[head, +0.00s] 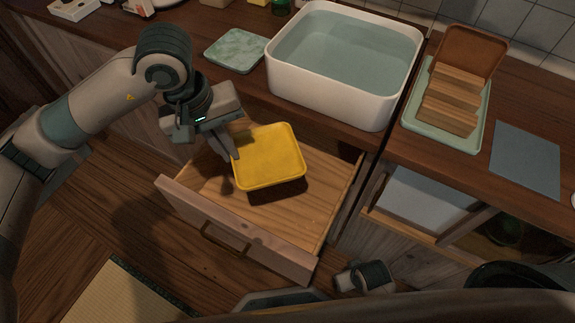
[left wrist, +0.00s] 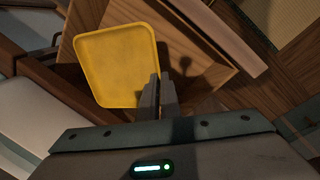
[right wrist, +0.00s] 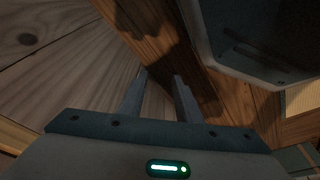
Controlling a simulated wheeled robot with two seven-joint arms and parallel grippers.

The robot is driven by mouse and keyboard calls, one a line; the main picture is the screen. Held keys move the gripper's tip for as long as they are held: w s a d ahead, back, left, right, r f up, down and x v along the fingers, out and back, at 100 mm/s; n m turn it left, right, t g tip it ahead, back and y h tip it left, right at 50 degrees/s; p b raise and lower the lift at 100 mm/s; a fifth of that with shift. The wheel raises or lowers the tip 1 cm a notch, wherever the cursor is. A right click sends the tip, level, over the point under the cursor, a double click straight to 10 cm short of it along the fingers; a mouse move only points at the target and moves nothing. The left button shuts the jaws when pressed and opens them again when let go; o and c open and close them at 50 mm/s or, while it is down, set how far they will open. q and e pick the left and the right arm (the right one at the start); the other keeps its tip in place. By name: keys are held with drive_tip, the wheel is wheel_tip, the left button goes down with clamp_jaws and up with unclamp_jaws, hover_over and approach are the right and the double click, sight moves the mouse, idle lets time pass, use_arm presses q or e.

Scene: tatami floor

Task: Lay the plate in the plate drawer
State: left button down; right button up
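The yellow square plate (head: 268,156) has rounded corners and a raised rim. My left gripper (head: 230,152) is shut on its left edge in the head view. In the left wrist view, the two fingers (left wrist: 159,88) pinch the rim of the plate (left wrist: 115,62). The plate is over the open wooden drawer (head: 310,210), and its shadow falls on the drawer bottom. It looks held slightly above the bottom; the exact gap is hidden. My right gripper (right wrist: 158,88) is open and empty in the right wrist view, low beside wooden surfaces.
A white basin of water (head: 330,112) stands on the counter behind the drawer. A green marbled board (head: 236,50) lies left of it. A rack with wooden slats (head: 450,100) and a blue-grey mat (head: 525,158) are at right. Bare drawer bottom shows around the plate.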

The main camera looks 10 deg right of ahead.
use_arm(q)
drive_tip(key=shift+w+d+f, duration=0.1)
drive_tip(key=shift+w+d, duration=0.05)
drive_tip(key=shift+w+f, duration=0.1)
drive_tip(key=shift+f, duration=1)
wheel_tip(320, 180, down, 3)
drive_tip(key=shift+f+b, duration=0.15)
drive_tip(key=shift+b, duration=0.2)
drive_tip(key=shift+f, duration=0.65)
use_arm(e)
drive_tip(key=shift+w+r, duration=0.15)
drive_tip(key=shift+r, duration=0.4)
drive_tip(key=shift+w+r, duration=0.15)
drive_tip(key=shift+r, duration=0.35)
use_arm(q)
drive_tip(key=shift+f, duration=0.1)
wheel_tip(320, 180, down, 5)
drive_tip(key=shift+f, duration=0.5)
use_arm(e)
drive_tip(key=shift+s+d+f, duration=0.1)
drive_tip(key=shift+s+f, duration=0.1)
drive_tip(key=shift+f, duration=0.7)
